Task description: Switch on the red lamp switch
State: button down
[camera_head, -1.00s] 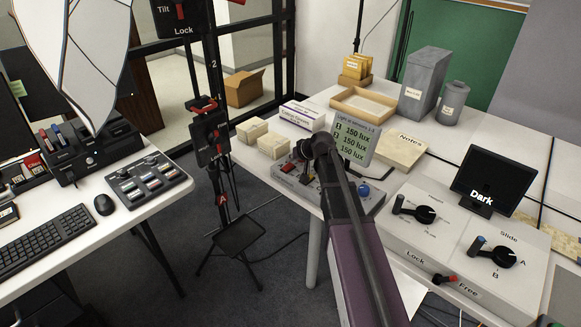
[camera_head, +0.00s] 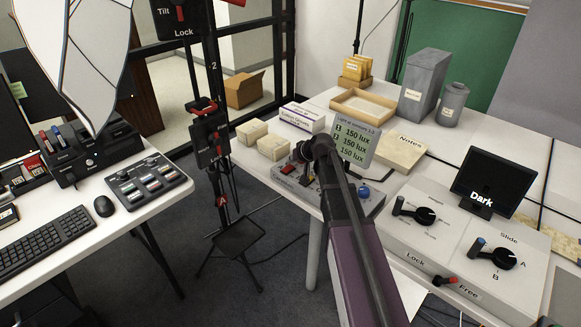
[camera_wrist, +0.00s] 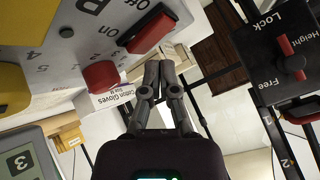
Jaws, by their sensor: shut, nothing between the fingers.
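The red lamp switch (camera_wrist: 152,32) is a red rocker on the grey control box (camera_wrist: 60,35), near the labels "On" and "Off", in the upper middle of the wrist view. My gripper (camera_wrist: 160,66) is shut and empty, its fingertips together just below the switch in that picture. A small gap seems to show between them, but I cannot tell whether they touch. In the head view the red switch (camera_head: 287,168) is at the left end of the control box (camera_head: 312,193). My arm covers the box's middle, and the fingertips are hard to make out there.
A red round knob (camera_wrist: 100,76) sits beside the switch. A lux display (camera_head: 353,142) stands behind the box. A glove box (camera_head: 302,116) and cream blocks (camera_head: 273,147) lie nearby. A stand with a lock handle (camera_head: 208,138) rises to the left.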

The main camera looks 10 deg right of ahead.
aim_at(289, 168)
jog(key=shift+f, duration=0.15)
jog(key=shift+w+f+b, duration=0.1)
jog(key=shift+f+b, duration=0.2)
jog(key=shift+b, duration=0.1)
jog(key=shift+d+f+b, duration=0.1)
jog(key=shift+f+b, duration=0.2)
jog(key=shift+b, duration=0.05)
dwell(1.0)
jog(key=shift+r, duration=0.1)
dwell(0.3)
jog(key=shift+r+p, duration=0.7)
jog(key=shift+p, duration=0.1)
jog(key=r+p, duration=0.5)
jog(key=shift+s+a, duration=0.2)
jog(key=shift+a, duration=0.2)
dwell(0.5)
